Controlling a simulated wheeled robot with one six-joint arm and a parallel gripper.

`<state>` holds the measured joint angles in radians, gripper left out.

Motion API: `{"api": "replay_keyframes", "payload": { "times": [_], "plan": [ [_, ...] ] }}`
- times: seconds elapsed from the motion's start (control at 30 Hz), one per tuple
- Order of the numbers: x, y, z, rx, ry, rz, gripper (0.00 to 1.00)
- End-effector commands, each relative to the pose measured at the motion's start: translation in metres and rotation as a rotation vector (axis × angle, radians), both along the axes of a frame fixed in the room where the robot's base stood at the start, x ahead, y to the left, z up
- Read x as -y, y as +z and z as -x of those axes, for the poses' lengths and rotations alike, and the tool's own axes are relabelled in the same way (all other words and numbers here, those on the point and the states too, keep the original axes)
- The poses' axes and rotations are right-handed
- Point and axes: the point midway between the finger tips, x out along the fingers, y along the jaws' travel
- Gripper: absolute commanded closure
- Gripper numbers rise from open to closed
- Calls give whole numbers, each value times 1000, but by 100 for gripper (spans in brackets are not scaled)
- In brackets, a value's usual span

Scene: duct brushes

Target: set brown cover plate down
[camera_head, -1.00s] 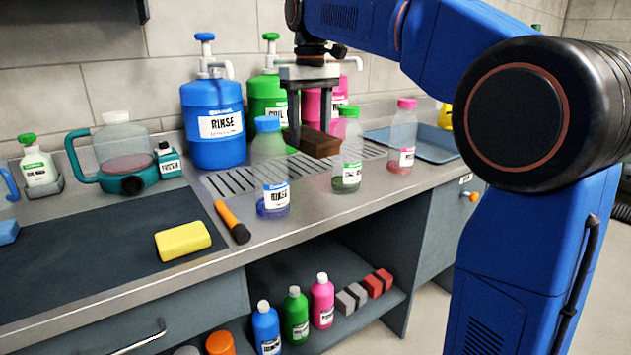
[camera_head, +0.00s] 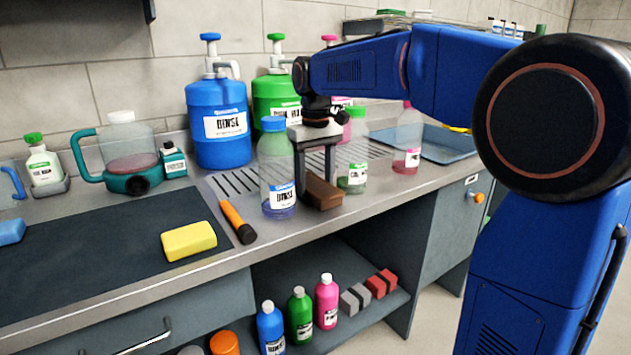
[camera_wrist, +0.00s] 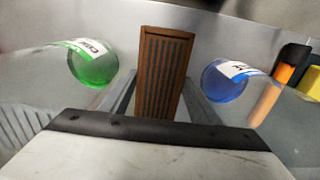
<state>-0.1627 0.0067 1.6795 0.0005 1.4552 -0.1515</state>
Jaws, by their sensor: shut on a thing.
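The brown cover plate (camera_head: 322,192) is a small ribbed block in the head view, at the counter's front part between the blue-capped bottle (camera_head: 277,168) and the green-capped bottle (camera_head: 354,150). My gripper (camera_head: 314,190) is shut on it, pointing down. In the wrist view the plate (camera_wrist: 165,75) stands between the two fingers, with its slotted face showing. I cannot tell whether its underside touches the counter.
The slotted drain grille (camera_head: 235,182) lies behind. An orange-handled tool (camera_head: 236,220) and a yellow sponge (camera_head: 189,241) lie to the left. A pink-capped bottle (camera_head: 408,140) and a blue tray (camera_head: 450,143) are at right. The counter's front edge is close to the plate.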

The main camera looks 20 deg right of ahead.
Motion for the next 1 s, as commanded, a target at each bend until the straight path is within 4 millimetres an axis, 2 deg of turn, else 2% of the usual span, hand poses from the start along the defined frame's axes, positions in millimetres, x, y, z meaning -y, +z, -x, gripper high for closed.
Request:
{"api": "replay_keyframes", "payload": {
  "times": [0.33, 0.37, 0.4, 0.43, 0.77, 0.87, 1.0],
  "plan": [
    [0, -2, 0, 1, 0, 0, 64],
    [0, -3, 0, 1, 0, 0, 39],
    [0, -2, 0, 1, 0, 0, 30],
    [0, -2, 0, 1, 0, 0, 25],
    [0, 0, 0, 1, 0, 0, 25],
    [0, 7, -1, 3, 0, -1, 25],
    [0, 27, -1, 5, 0, -1, 25]
  ]
}}
